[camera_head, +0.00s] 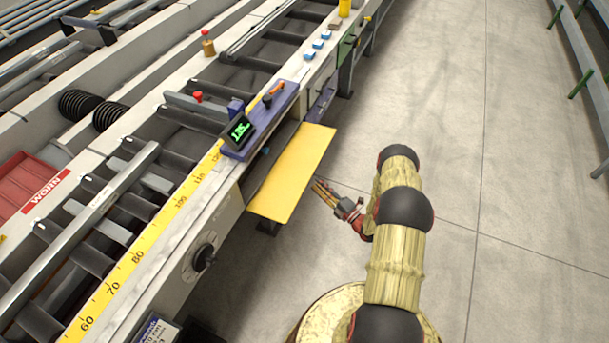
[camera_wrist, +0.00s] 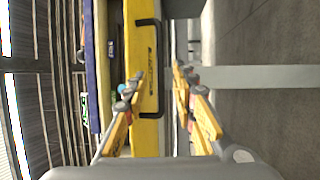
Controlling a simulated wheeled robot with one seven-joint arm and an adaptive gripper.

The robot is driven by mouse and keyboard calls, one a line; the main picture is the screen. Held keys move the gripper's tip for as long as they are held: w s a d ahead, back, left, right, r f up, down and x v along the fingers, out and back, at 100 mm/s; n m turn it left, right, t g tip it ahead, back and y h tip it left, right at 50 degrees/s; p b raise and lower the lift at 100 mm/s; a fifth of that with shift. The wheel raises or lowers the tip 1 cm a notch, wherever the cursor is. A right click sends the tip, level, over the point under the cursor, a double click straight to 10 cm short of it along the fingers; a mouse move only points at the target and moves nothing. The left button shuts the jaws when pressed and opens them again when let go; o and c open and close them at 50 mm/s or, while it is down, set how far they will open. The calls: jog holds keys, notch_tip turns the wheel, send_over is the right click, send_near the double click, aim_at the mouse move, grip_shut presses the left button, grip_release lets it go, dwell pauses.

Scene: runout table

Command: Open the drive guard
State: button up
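The drive guard (camera_head: 292,172) is a yellow panel standing out from the side of the runout table, with a dark gap between its left edge and the table. In the wrist view the guard (camera_wrist: 143,45) has dark lettering and a black C-shaped handle (camera_wrist: 160,55). My gripper (camera_head: 322,190) is just right of the guard in the head view. In the wrist view my gripper (camera_wrist: 160,72) has its fingers apart, with the handle bar between them in the picture. I cannot tell whether they touch it. The handle is hidden in the head view.
The runout table (camera_head: 205,175) has rollers and a yellow scale (camera_head: 137,253). Above the guard are a blue plate with a green-lit display (camera_head: 239,129) and an orange-handled part (camera_head: 273,92). A hand knob (camera_head: 204,258) sits lower left. The floor (camera_head: 520,190) at right is clear.

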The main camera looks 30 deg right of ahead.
aim_at(307, 174)
jog(key=b+x, duration=0.2)
jog(key=x, duration=0.5)
jog(key=shift+w+a, duration=0.1)
jog(key=shift+w, duration=0.15)
grip_shut()
dwell(0.7)
